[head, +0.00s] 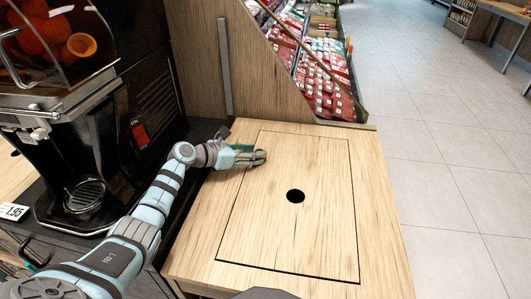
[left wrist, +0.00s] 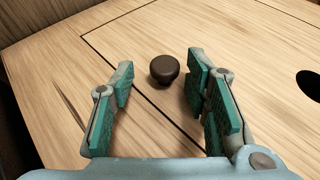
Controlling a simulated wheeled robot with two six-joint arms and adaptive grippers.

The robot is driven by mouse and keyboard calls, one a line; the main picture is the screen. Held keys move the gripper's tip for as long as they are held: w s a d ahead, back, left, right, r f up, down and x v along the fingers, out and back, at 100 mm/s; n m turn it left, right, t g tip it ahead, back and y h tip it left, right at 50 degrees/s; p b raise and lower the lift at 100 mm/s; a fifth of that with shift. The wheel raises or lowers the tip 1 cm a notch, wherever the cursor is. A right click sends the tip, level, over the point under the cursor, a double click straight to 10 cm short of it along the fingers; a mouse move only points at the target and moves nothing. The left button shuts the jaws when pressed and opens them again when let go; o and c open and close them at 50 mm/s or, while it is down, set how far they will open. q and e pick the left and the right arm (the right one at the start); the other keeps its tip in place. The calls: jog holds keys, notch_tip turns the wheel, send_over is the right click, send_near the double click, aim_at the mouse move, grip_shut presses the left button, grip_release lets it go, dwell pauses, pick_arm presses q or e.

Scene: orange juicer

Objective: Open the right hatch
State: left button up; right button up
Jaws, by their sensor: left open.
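The hatch (head: 300,235) is a light wooden panel with a thin dark outline, lying flush in the wooden counter top. It has a round black hole (head: 296,196) near its middle, which also shows at the right edge of the left wrist view. A dark round knob (left wrist: 164,69) stands on the hatch near one corner. My left gripper (head: 257,157) is low over the hatch's far left part. In the left wrist view its teal fingers (left wrist: 158,100) are open and apart, with the knob ahead between them and not gripped. The knob is not clear in the head view.
A black orange juicer (head: 75,120) with a red switch (head: 140,135) stands at the left, beside my left arm. A wooden partition (head: 190,50) rises behind the counter. Shelves of red packages (head: 325,85) are beyond it. Open tiled floor (head: 440,140) lies right.

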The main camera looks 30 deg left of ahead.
pick_arm(q)
jog(key=shift+d+r, duration=0.15)
jog(key=shift+d, duration=0.05)
jog(key=shift+w+d, duration=0.15)
grip_shut()
